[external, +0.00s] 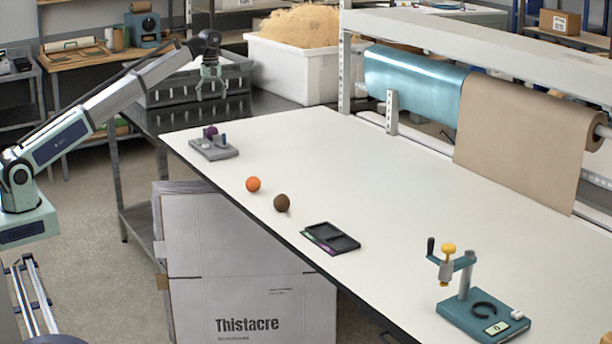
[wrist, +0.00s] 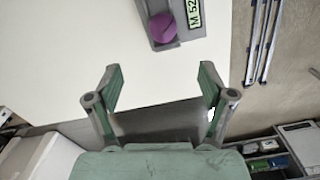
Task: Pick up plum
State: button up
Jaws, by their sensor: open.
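The plum (external: 210,132) is a small purple ball on a grey device (external: 214,151) at the far left corner of the white table. In the wrist view the plum (wrist: 163,27) shows near the top, on the grey device beside a green label reading "M 52". My gripper (external: 211,95) is open and empty, its fingers pointing down, above and apart from the plum. In the wrist view my gripper (wrist: 160,88) has its two fingers spread, with the plum beyond them.
An orange ball (external: 253,184), a brown ball (external: 281,203) and a black tray (external: 346,243) lie along the table's front edge. A teal stand (external: 484,318) is at the right. A grey crate (external: 180,92) and white bin (external: 290,75) are behind. The table's middle is clear.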

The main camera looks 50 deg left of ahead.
aim_at(212, 131)
notch_tip(212, 131, down, 9)
jog(key=shift+f+p, duration=0.15)
jog(key=shift+p, duration=0.9)
jog(key=shift+s+f+p, duration=0.15)
jog(key=shift+f+p, duration=0.2)
jog(key=shift+f, duration=0.1)
jog(key=shift+s+f+p, duration=0.1)
jog(key=shift+f+p, duration=0.65)
jog(key=shift+f, duration=1.35)
jog(key=c, duration=1.4)
jog(key=shift+r, duration=0.15)
